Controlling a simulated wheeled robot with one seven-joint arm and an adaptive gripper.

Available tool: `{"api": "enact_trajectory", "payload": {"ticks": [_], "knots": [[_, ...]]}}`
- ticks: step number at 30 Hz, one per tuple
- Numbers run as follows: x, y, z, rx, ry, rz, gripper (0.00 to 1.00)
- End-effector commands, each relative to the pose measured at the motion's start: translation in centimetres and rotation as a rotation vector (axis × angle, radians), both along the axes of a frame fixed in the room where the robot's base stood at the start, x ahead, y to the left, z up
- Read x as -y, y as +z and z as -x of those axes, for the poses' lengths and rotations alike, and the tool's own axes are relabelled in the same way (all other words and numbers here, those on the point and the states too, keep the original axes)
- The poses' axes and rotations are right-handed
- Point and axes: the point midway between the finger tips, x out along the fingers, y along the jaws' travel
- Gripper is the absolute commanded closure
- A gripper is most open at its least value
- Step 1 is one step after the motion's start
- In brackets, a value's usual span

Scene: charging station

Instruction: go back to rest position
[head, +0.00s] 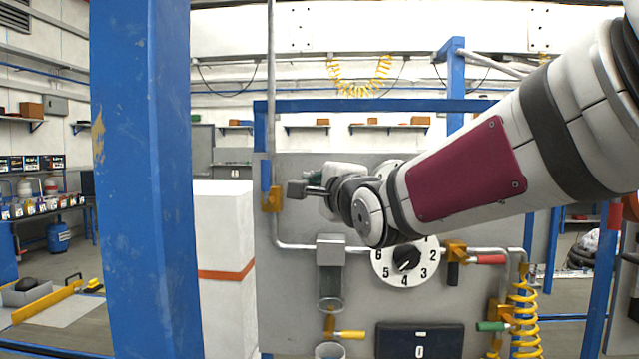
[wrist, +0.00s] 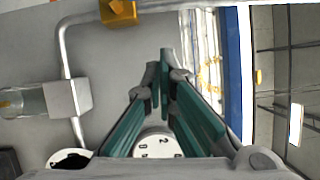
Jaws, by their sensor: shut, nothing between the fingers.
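My gripper (head: 340,178) is in front of the upper part of the grey panel (head: 360,290) in the head view, and my wrist partly hides it. In the wrist view the teal fingers of my gripper (wrist: 160,68) come together at their tips, shut with nothing between them. Below my wrist in the head view is a white numbered dial (head: 420,270) with a black knob. My arm covers the dial's upper part.
A grey pipe (head: 294,246) with a yellow fitting (head: 271,199) runs along the panel. Red (head: 488,260), green (head: 492,326) and yellow (head: 349,334) handles and a coiled yellow hose (head: 525,310) stand out. A blue post (head: 148,180) rises at left; white blocks (head: 225,250) stand beside the panel.

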Motion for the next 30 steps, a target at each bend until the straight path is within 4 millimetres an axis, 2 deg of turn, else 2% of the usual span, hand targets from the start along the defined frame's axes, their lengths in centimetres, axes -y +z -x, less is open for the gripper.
{"api": "enact_trajectory", "payload": {"ticks": [5,8,11,17,21,24,27,30], "knots": [[0.9,-0.3,1.0,-0.005,-0.013,0.043,1.0],[2.8,-1.5,2.2,-0.029,-0.048,0.179,1.0],[6.1,-3.8,4.4,-0.081,-0.09,0.409,1.0],[13.6,-9.9,11.8,-0.25,-0.066,0.922,1.0],[18.0,-14.3,18.5,-0.376,0.064,1.224,1.0],[20.2,-17.3,23.5,-0.447,0.205,1.39,1.0],[21.6,-19.7,27.8,-0.492,0.354,1.504,1.0],[22.2,-21.3,30.9,-0.509,0.474,1.572,1.0]]}}
